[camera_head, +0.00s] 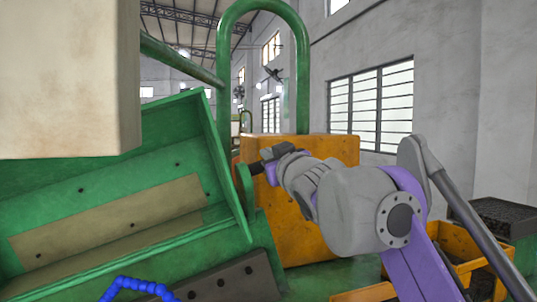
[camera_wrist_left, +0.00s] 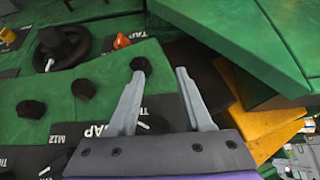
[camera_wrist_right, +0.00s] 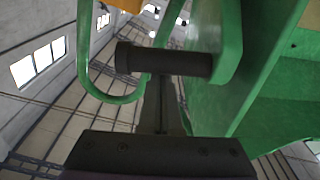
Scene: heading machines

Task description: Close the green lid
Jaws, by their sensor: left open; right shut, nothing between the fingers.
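The green lid (camera_head: 215,150) stands open and tilted in the left half of the head view, its hollow inside with a tan strip facing me. A black cylindrical handle (camera_wrist_right: 170,62) sticks out sideways from the lid's green edge piece (camera_wrist_right: 230,45) in the right wrist view. My right gripper (camera_head: 264,168) is at the lid's right edge. Its fingers (camera_wrist_right: 162,100) are shut and empty, just by the handle; I cannot tell whether they touch it. My left gripper (camera_wrist_left: 158,72) is open and empty over a green machine panel (camera_wrist_left: 60,90), outside the head view.
A beige block (camera_head: 70,80) covers the head view's upper left. A green tube arch (camera_head: 303,60) and orange box (camera_head: 325,225) stand behind my right arm. Orange crates (camera_head: 465,265) stand at lower right. Black knobs (camera_wrist_left: 84,88) and a handwheel (camera_wrist_left: 62,45) lie near my left gripper.

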